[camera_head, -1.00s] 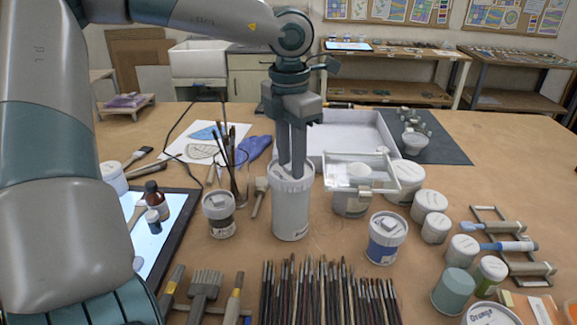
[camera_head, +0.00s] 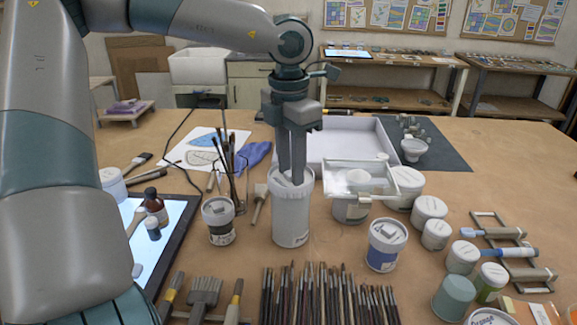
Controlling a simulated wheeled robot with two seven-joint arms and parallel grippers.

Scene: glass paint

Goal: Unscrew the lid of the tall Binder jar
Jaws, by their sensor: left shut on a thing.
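The tall Binder jar (camera_head: 291,222) is a white cylinder standing upright near the middle of the table. Its white lid (camera_head: 276,183) is at the jar's top, with a raised grip part between the fingers. My left gripper (camera_head: 291,180) points straight down from above and is shut on the lid's grip. The fingers hide part of the lid, and I cannot tell how loose it is. My right gripper is not in view.
A white jar (camera_head: 385,252) and a small labelled jar (camera_head: 219,235) stand on either side. An empty white tray (camera_head: 345,140) lies behind.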

